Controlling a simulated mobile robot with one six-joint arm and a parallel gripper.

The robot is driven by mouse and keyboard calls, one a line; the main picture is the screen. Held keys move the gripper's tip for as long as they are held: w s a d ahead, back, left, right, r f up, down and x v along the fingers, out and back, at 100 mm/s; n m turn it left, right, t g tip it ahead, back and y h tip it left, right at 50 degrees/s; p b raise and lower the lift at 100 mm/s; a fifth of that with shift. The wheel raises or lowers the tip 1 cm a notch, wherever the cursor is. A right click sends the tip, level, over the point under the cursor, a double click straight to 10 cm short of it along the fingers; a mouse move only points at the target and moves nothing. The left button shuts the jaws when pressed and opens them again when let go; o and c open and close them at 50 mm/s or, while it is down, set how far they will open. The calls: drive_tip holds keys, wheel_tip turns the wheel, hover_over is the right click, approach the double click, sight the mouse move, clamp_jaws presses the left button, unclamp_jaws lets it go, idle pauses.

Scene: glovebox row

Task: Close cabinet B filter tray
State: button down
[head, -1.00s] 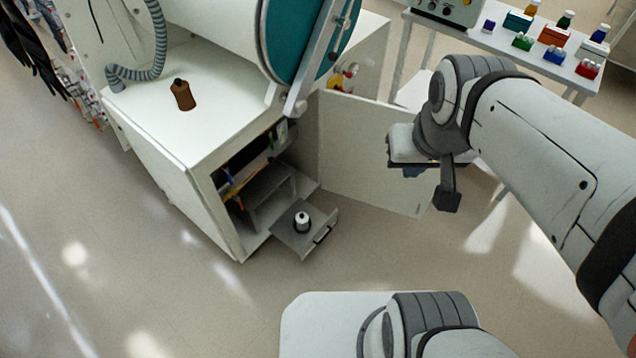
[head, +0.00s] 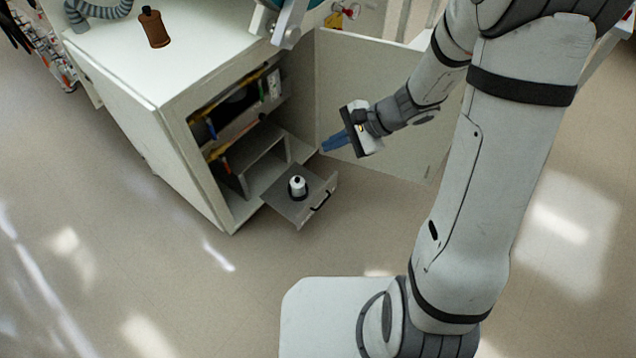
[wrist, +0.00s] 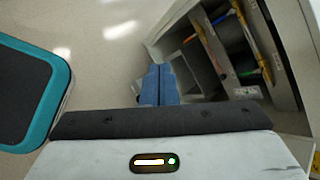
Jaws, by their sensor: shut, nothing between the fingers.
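The cabinet (head: 150,98) stands with its door (head: 405,160) swung open to the right. Its grey filter tray (head: 277,207) is pulled out low at the front, with a dark handle (head: 320,199) on its front panel. A small white bottle with a dark base (head: 297,186) stands upright on the tray. My gripper (head: 326,147) has blue fingers and is shut and empty. It is above and to the right of the tray, in front of the open door, apart from both. In the wrist view the blue fingers (wrist: 159,84) lie together, pointing toward the cabinet; the tray is hard to make out there.
A brown bottle (head: 154,28) stands on the cabinet top beside a grey hose (head: 100,10). Inside the cabinet is a grey shelf box (head: 255,150) with coloured cables above. The floor (head: 120,230) in front is clear. A teal-edged dark panel (wrist: 30,90) shows in the wrist view.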

drive_tip(key=w+d+f+m+t+b, duration=0.1)
drive_tip(key=w+f+m+b, duration=0.15)
drive_tip(key=f, duration=0.55)
drive_tip(key=w+f+m+t+b, duration=0.1)
drive_tip(key=w+f+m+b, duration=0.15)
drive_tip(key=f, duration=0.65)
drive_tip(key=w+d+f+m+t+b, duration=0.1)
drive_tip(key=f+m+b, duration=0.25)
drive_tip(key=f, duration=0.45)
drive_tip(key=m+t+h+b, duration=0.2)
drive_tip(key=m+b, duration=0.4)
drive_tip(key=b, duration=0.3)
approach(312, 201)
drive_tip(key=shift+x, duration=3)
drive_tip(key=shift+w, duration=0.1)
